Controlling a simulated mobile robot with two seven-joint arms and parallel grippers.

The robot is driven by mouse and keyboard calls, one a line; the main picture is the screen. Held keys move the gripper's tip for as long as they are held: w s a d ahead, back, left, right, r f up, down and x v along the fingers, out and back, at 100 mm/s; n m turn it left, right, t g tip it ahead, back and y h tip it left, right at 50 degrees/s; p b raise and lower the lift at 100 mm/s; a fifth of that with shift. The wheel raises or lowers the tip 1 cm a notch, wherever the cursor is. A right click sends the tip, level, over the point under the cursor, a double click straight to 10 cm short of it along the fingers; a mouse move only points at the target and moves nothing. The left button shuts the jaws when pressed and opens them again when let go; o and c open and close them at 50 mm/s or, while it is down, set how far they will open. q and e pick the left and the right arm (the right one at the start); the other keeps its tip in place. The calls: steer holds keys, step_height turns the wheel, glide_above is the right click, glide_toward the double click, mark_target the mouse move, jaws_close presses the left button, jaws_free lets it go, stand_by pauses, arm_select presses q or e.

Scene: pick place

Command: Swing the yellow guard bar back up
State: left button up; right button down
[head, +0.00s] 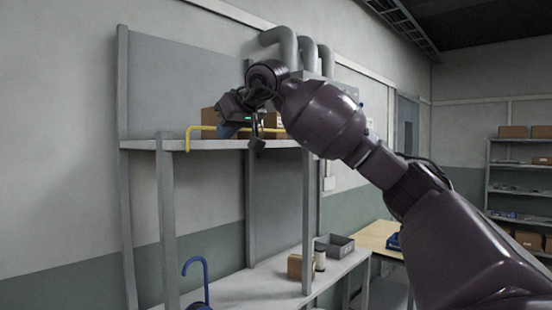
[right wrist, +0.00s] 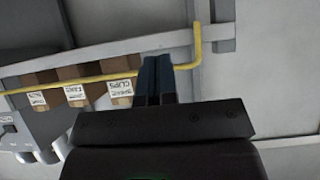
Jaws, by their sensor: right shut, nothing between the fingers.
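The yellow guard bar (head: 205,128) runs along the front of the upper shelf, just above its edge, with its left end bent downward. In the right wrist view the yellow guard bar (right wrist: 95,80) crosses in front of several brown boxes, and its bent end shows at right. My right gripper (head: 256,144) is at the shelf front, near the middle of the bar. Its dark fingers (right wrist: 158,68) are shut with nothing between them. They overlap the bar in the right wrist view; I cannot tell whether they touch it. My left gripper is not in view.
Brown boxes (right wrist: 120,93) with white labels stand on the upper shelf (head: 222,145). Below, the lower shelf (head: 255,290) holds a grey bin (head: 335,244) and a small box (head: 295,266). A blue hooked handle (head: 205,270) stands at the lower left. Grey pipes (head: 284,45) rise behind my arm.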

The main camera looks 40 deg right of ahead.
steer(key=shift+s+d+r+b, duration=0.1)
steer(key=shift+s+b, duration=0.2)
steer(key=shift+s, duration=0.9)
steer(key=shift+s+d+r+b, duration=0.1)
steer(key=shift+s+b, duration=0.15)
steer(key=shift+s, duration=0.95)
